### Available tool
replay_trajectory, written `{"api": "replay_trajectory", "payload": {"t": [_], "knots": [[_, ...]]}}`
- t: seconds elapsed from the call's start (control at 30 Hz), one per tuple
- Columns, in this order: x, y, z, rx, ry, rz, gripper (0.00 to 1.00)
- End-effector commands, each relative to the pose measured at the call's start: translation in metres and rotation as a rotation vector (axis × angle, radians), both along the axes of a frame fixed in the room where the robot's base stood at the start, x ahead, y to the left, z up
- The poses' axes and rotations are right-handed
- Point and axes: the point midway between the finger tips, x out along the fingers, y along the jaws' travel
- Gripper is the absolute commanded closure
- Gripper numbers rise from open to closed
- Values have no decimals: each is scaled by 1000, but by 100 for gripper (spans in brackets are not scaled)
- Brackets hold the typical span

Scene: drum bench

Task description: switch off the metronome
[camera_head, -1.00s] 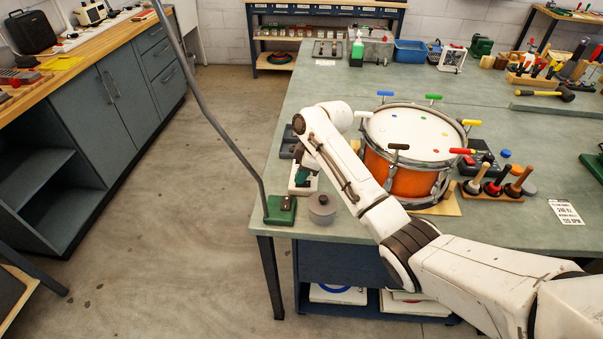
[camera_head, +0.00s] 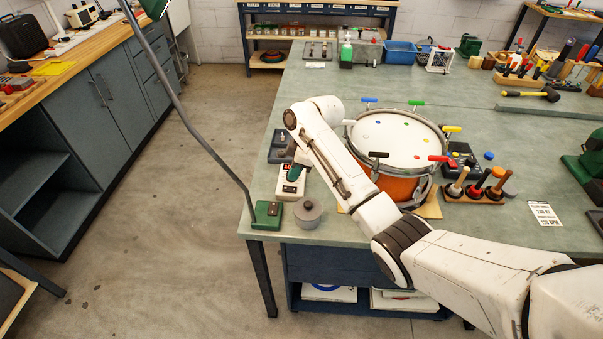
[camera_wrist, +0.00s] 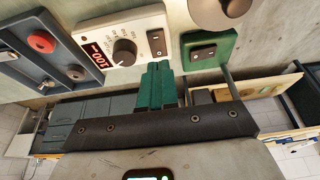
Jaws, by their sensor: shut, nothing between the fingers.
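The metronome is a white box (camera_wrist: 132,29) with a black dial (camera_wrist: 124,52), a red display reading 100 (camera_wrist: 97,54) and a small dark switch in a plate (camera_wrist: 156,42) near one end. In the head view the metronome (camera_head: 290,188) lies at the bench's left edge, partly hidden by my arm and gripper. My gripper (camera_wrist: 158,68) has green fingers pressed together with nothing between them. Its tips appear just below the switch end of the metronome in the wrist view; I cannot tell whether they touch. In the head view my gripper (camera_head: 294,172) is over the metronome.
A green lamp base (camera_head: 267,213) and a grey round weight (camera_head: 307,213) stand close to the metronome. An orange drum (camera_head: 398,185) is to the right. The bench's front edge is near.

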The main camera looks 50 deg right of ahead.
Motion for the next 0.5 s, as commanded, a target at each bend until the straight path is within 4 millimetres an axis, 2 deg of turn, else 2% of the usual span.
{"api": "replay_trajectory", "payload": {"t": [0.1,0.3,0.5], "knots": [[-7,-9,26,-3,-11,-3,100],[-17,-17,63,-4,-12,-4,100],[-23,-21,84,-2,-10,-2,100]]}}
